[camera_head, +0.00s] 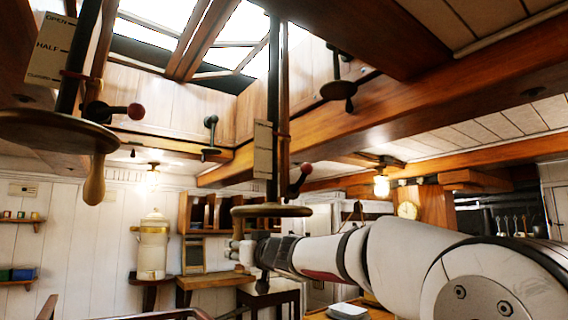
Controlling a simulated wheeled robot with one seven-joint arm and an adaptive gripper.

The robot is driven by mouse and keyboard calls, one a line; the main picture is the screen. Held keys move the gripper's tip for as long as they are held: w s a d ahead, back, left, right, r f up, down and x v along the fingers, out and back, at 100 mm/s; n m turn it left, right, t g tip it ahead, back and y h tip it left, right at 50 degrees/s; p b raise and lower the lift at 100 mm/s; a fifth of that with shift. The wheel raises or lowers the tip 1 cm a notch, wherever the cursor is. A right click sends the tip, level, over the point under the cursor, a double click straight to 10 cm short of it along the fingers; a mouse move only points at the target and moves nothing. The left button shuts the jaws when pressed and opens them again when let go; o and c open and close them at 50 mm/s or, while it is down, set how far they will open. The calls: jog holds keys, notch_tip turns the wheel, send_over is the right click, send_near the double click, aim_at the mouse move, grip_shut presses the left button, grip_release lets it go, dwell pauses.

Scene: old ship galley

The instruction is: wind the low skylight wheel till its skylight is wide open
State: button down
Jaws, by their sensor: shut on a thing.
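A round wooden wheel (272,211) sits on a dark vertical shaft (273,100) in the middle of the view. My gripper (240,254) is just under the wheel's left side, shut on what looks like its hanging handle. The fingers and the handle are small and mostly hidden. A pale scale plate (262,150) is on this shaft; its marks are too small to read. The skylight (215,35) overhead shows bright sky between wooden bars; how far it is open I cannot tell.
A nearer wheel (55,131) with a wooden handle (95,180) hangs at left, beside a plate (55,47) marked OPEN and HALF. Another wheel (338,90) hangs further right. A ceiling beam (400,110) crosses above my arm.

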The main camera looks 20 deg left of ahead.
jog(key=s+a+r+p+v, duration=0.1)
jog(key=p+v, duration=0.1)
jog(key=v, duration=0.9)
jog(key=w+d+f+b, duration=0.1)
jog(key=w+d+f, duration=0.1)
jog(key=w+d, duration=0.3)
jog(key=shift+d, duration=2)
jog(key=c, duration=0.9)
grip_release()
jog(key=shift+w, duration=0.15)
jog(key=shift+s+a+r, duration=0.15)
jog(key=shift+s+r, duration=0.05)
jog(key=shift+s, duration=0.1)
